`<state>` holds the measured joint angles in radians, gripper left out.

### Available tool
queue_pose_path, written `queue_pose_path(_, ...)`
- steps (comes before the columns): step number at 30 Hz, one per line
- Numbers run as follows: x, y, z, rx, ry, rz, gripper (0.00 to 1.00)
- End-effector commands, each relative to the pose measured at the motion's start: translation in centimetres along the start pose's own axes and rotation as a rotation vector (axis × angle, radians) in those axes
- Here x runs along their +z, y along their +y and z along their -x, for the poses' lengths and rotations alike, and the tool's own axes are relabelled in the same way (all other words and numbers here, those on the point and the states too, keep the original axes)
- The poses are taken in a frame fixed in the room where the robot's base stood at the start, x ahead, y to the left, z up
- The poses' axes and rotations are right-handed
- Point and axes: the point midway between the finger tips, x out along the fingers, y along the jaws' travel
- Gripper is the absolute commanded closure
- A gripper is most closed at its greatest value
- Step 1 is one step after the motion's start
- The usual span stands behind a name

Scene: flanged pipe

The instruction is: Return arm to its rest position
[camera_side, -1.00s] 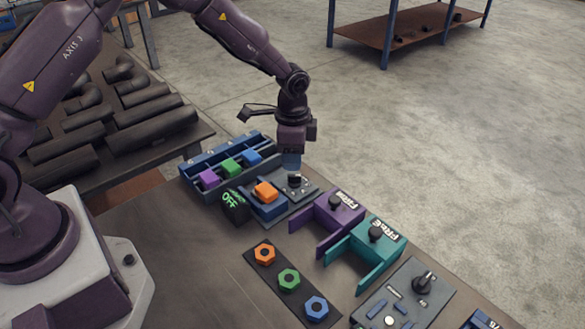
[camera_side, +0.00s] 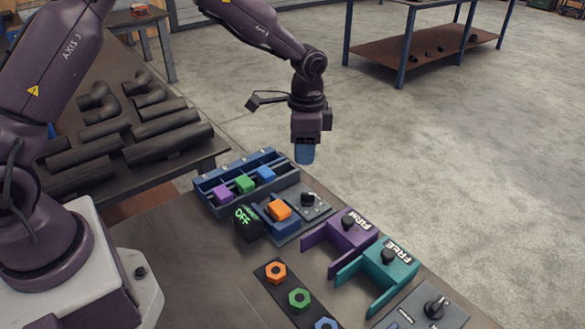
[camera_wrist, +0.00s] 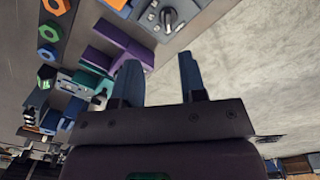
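My gripper (camera_side: 304,156) hangs in the air above the back of the bench, over the grey plate (camera_side: 322,207) with a black knob (camera_side: 309,198). A clear gap separates its fingertips from the knob. In the wrist view the two blue fingers of my gripper (camera_wrist: 160,75) stand apart with nothing between them. Next to the plate an orange block (camera_side: 279,209) sits in a blue holder. A black box (camera_side: 246,222) beside it shows "OFF" in green.
A blue rack (camera_side: 204,196) holds purple, green and blue blocks. Purple (camera_side: 350,232) and teal (camera_side: 388,268) fixtures stand at the right. Coloured nuts lie on a dark strip (camera_side: 285,287). Dark pipes (camera_side: 165,139) lie on the left table. Open floor lies beyond.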

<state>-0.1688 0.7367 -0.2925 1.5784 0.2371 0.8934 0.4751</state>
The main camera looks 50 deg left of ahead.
Motion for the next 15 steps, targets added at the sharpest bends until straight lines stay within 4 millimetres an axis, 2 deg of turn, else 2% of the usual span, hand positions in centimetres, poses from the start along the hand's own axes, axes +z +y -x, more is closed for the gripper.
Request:
queue_pose_path(1,1.3,0.8,-0.3,0.019,-0.028,0.051,0.62)
queue_pose_path(5,4.0,2.4,2.4,0.000,-0.040,0.178,0.62)
queue_pose_path(15,11.9,7.4,11.2,-0.098,0.056,0.477,0.62)
